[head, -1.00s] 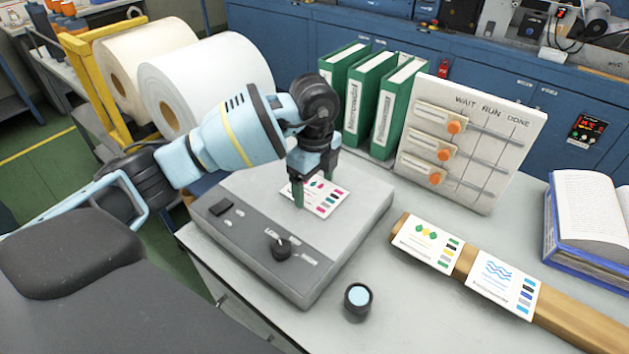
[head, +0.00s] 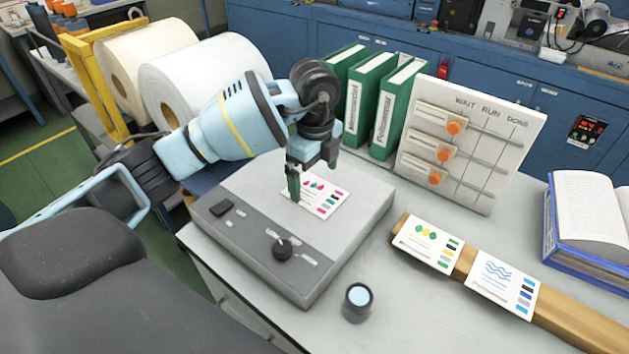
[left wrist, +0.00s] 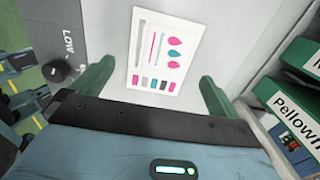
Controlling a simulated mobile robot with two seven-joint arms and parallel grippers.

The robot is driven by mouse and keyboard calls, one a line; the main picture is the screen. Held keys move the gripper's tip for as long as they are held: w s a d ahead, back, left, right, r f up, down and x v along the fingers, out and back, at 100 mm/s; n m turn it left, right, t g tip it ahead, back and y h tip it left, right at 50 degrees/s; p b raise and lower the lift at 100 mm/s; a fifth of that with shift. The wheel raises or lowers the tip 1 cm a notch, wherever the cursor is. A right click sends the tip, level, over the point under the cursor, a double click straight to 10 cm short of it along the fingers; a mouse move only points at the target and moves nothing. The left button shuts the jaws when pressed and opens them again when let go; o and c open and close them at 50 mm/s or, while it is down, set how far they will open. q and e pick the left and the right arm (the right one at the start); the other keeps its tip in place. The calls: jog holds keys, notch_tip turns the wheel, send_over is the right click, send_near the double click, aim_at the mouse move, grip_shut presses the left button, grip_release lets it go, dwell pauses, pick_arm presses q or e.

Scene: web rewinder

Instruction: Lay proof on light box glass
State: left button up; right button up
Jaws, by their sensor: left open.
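A white proof card (head: 318,196) with pink drops and colour patches lies flat on the glass of the light box (head: 355,212). The card also shows in the left wrist view (left wrist: 160,50), whole and apart from the fingers. My left gripper (head: 311,180) is above the card's left and far part in the head view. Its green fingers (left wrist: 155,85) stand wide apart with nothing between them. The light box has a dark knob (head: 283,249) and a black switch (head: 221,207) on its front panel. My right gripper is not in view.
Two more proofs, green (head: 428,242) and blue (head: 502,284), lie on a wooden strip (head: 580,324). A loupe (head: 357,300) stands in front of the light box. Green binders (head: 372,98) and a status board (head: 470,140) stand behind. An open book (head: 590,225) lies at right.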

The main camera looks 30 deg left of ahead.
aim_at(315, 193)
pick_arm(q)
notch_tip(315, 193, up, 9)
jog(key=p, duration=0.1)
jog(key=shift+r, duration=0.2)
jog(key=shift+f, duration=0.1)
dwell(1.4)
